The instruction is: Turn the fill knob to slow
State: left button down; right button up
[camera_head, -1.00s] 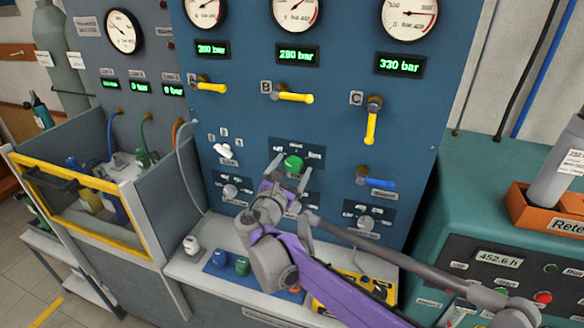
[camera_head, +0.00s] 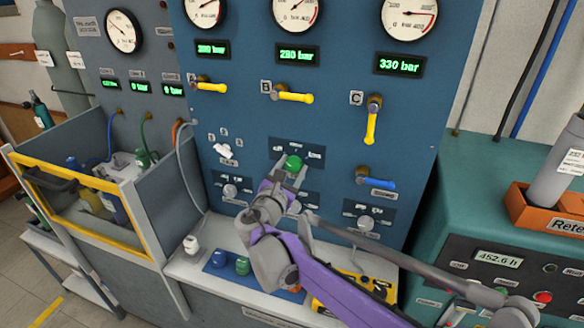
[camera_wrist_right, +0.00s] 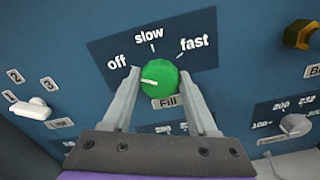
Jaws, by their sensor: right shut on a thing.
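The green fill knob (camera_head: 293,163) is on the blue panel, above the label "Fill". In the right wrist view the knob (camera_wrist_right: 160,82) has the words off, slow and fast around it. Its pale pointer mark is on its left side, toward "off". My right gripper (camera_head: 290,170) is shut on the knob, one finger on each side, as the right wrist view (camera_wrist_right: 160,85) also shows. My left gripper is not in view.
Yellow valve levers (camera_head: 295,97) and a blue lever (camera_head: 376,182) stick out of the panel. A white selector (camera_wrist_right: 30,108) is left of the knob. Grey knobs (camera_head: 367,222) sit lower down. A white shelf (camera_head: 190,268) below holds small bottles.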

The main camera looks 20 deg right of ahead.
jog(key=m+p, duration=0.2)
jog(key=m, duration=0.3)
jog(key=shift+m, duration=0.4)
jog(key=m+p, duration=0.2)
jog(key=m, duration=0.3)
jog(key=shift+m, duration=0.3)
jog(key=o, duration=1.4)
jog(key=shift+s, duration=0.1)
jog(key=v, duration=1)
jog(key=shift+s+a+b, duration=0.25)
jog(key=shift+b, duration=0.15)
